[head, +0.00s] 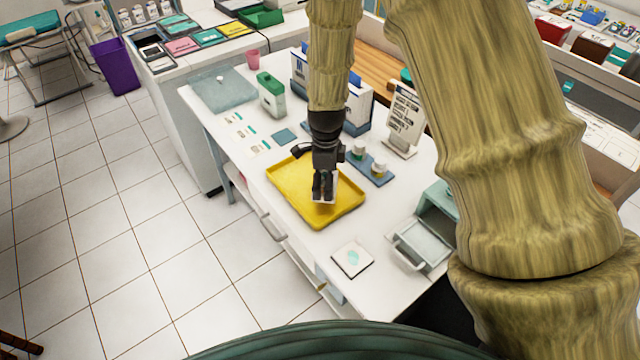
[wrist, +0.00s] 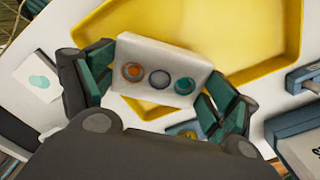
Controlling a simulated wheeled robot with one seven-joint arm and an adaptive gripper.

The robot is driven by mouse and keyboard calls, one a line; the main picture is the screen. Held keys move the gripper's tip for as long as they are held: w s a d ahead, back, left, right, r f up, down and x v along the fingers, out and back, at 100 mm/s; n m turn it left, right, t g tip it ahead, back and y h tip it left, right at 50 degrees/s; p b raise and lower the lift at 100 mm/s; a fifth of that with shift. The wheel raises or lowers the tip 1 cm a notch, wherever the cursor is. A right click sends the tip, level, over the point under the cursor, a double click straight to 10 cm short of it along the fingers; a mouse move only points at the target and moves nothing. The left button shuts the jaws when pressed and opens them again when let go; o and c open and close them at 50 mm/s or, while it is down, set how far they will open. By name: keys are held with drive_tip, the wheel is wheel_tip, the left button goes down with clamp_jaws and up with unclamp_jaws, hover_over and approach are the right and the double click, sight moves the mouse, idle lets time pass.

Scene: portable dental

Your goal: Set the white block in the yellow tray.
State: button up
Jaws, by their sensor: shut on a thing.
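The white block (wrist: 158,72) is between the two fingers of my gripper (wrist: 160,88) in the wrist view; its face shows three round marks, orange, grey and teal. In the head view my gripper (head: 324,186) is over the yellow tray (head: 290,190), and a small part of the white block (head: 332,188) shows beside the fingers. The tray lies on the white counter, and its floor looks empty around the gripper. In the wrist view the yellow tray (wrist: 250,40) is behind the block. I cannot tell whether the block touches the tray floor.
A blue holder with small jars (head: 372,170) stands right of the tray. A white square with a teal mark (head: 352,259) lies in front. A grey-green box with an open drawer (head: 425,240) is at the right.

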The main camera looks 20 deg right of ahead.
sight(323, 183)
drive_tip(key=shift+w+a, duration=0.15)
drive_tip(key=shift+w, duration=0.2)
drive_tip(key=shift+f+p, duration=0.75)
drive_tip(key=shift+f, duration=1)
drive_tip(key=shift+f, duration=0.15)
drive_tip(key=o, duration=1)
drive_tip(key=shift+o, duration=0.2)
drive_tip(key=shift+r, duration=0.2)
wheel_tip(323, 183, up, 12)
drive_tip(key=b, duration=0.3)
